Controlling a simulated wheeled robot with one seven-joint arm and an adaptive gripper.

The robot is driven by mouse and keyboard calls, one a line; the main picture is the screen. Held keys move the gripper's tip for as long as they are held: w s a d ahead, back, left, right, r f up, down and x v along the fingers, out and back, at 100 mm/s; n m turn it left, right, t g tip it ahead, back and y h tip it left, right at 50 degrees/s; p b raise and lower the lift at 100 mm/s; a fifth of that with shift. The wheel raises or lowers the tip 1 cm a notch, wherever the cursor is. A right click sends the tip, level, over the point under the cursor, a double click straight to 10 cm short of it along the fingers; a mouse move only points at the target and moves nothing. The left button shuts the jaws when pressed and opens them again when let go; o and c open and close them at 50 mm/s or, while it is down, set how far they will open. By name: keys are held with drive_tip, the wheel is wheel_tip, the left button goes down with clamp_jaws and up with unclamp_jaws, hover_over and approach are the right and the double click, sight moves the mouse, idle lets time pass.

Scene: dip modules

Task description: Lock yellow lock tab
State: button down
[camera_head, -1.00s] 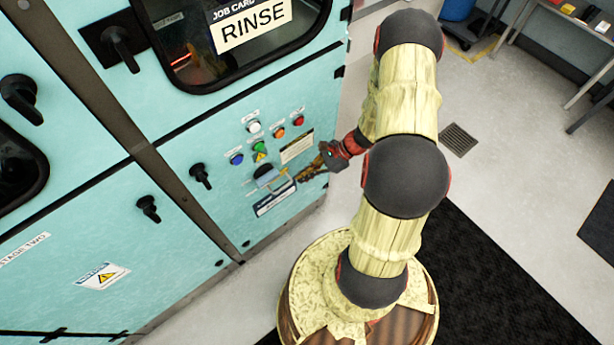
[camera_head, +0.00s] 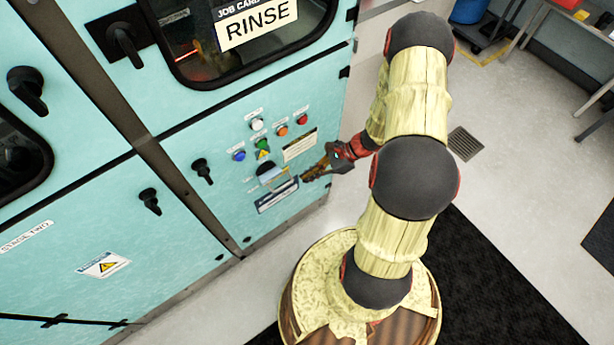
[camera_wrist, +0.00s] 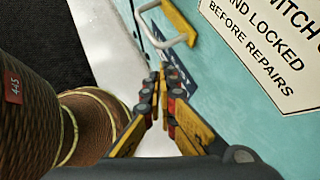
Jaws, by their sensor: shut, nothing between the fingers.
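My gripper (camera_wrist: 159,92) is shut and empty. Its fingertips are together below the tab in the wrist view, with a visible gap between them and the bar. In the head view my gripper (camera_head: 306,178) is just right of the switch unit, close to the panel.
A white warning sign (camera_wrist: 265,45) is on the panel right of the tab. Coloured buttons, such as a red one (camera_head: 302,119), sit above the switch. Black door handles (camera_head: 201,170) stick out to the left. Clear floor (camera_head: 540,190) lies right of my arm.

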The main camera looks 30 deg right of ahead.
drive_tip(key=p+v, duration=0.3)
drive_tip(key=v, duration=0.8)
drive_tip(key=shift+d+f+p, duration=0.25)
drive_tip(key=shift+p, duration=0.05)
drive_tip(key=s+a+r+n+g+h, duration=0.1)
drive_tip(key=s+a+r+n+g, duration=0.2)
drive_tip(key=s+r+n, duration=0.35)
drive_tip(key=a+r+n+t+h, duration=0.1)
drive_tip(key=a+r+n, duration=0.4)
drive_tip(key=r, duration=0.6)
drive_tip(key=s+a+r+n+t+h, duration=0.1)
drive_tip(key=a+r+n+h, duration=0.3)
drive_tip(key=r, duration=0.7)
drive_tip(key=s+a+r+n+t+h, duration=0.1)
drive_tip(key=a+r+n+t+h, duration=0.1)
drive_tip(key=a+r+n, duration=0.5)
wheel_tip(320, 180, up, 4)
drive_tip(key=shift+r+t+h, duration=0.1)
drive_tip(key=shift+t+h, duration=0.2)
drive_tip(key=shift+t, duration=0.1)
